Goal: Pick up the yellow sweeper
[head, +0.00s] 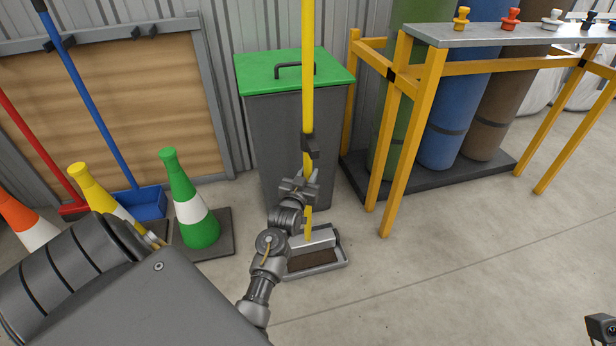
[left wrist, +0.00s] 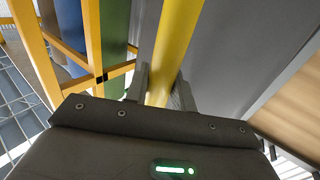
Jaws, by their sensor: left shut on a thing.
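The yellow sweeper (head: 307,70) stands nearly upright in front of a grey bin, its long yellow pole running out of the top of the head view. My left gripper (head: 310,145) is shut around the pole, well above the floor. In the left wrist view the yellow pole (left wrist: 178,45) passes between the two fingers (left wrist: 162,92). My right gripper is not clearly seen.
The grey bin with a green lid (head: 255,72) stands close behind the pole. Green (head: 190,205), yellow and orange cones stand at left, near a blue broom (head: 85,90) and a red-handled one. A yellow-legged table (head: 395,150) stands at right.

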